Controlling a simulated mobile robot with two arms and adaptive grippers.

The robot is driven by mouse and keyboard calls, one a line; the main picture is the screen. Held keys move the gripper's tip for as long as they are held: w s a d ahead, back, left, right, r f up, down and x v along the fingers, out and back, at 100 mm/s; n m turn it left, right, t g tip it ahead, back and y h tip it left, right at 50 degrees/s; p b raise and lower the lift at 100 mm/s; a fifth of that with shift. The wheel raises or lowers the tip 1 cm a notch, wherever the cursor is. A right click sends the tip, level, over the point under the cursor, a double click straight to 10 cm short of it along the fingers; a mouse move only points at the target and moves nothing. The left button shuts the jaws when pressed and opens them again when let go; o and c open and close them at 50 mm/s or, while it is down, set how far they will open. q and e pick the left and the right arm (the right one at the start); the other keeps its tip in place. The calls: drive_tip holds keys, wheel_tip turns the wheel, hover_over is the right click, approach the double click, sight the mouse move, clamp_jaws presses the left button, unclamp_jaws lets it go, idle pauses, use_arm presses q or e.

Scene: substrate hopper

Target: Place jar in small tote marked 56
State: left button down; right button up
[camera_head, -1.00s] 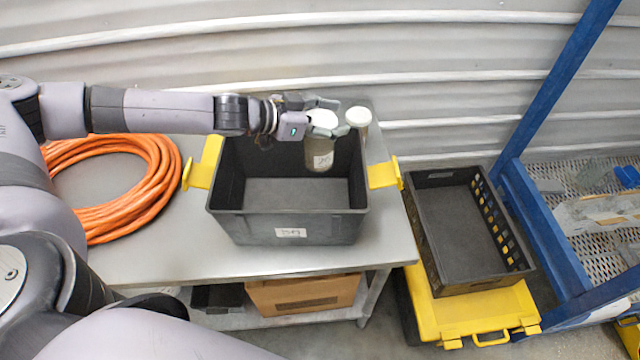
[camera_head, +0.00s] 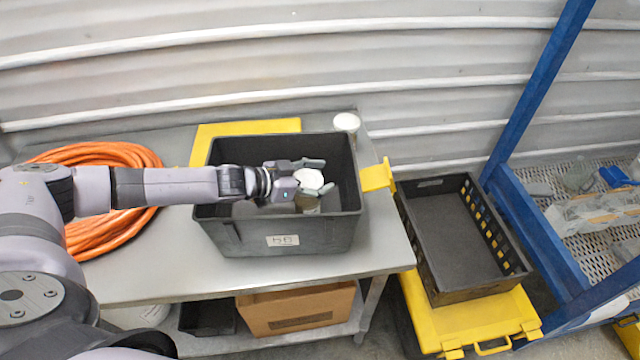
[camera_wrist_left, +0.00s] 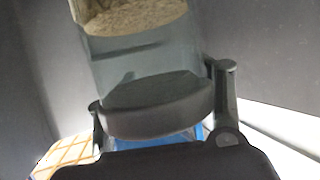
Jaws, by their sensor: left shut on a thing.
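The small dark grey tote (camera_head: 240,238) stands on the metal table; the marking on its front label is blurred but looks like 56. My left gripper (camera_head: 312,180) is shut on a jar with a white lid (camera_head: 309,178). The jar is within the tote's outline, toward its right side, with its lower part hidden by the gripper and front wall. In the left wrist view, the clear jar (camera_wrist_left: 150,60) holds brown grainy material and sits between the fingers (camera_wrist_left: 160,105). Dark tote walls surround it. I cannot tell whether it touches the floor. My right gripper is out of view.
Another white-lidded jar (camera_head: 346,122) stands behind the tote. An orange hose coil (camera_head: 110,220) lies left, and yellow pieces (camera_head: 378,177) flank the tote. A black crate (camera_head: 455,295) sits on a yellow case (camera_head: 475,320) to the right. A blue frame (camera_head: 540,235) stands beyond.

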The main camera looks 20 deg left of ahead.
use_arm(q)
drive_tip(key=shift+f, duration=1.05)
drive_tip(key=c, duration=1)
unclamp_jaws()
drive_tip(key=o, duration=0.5)
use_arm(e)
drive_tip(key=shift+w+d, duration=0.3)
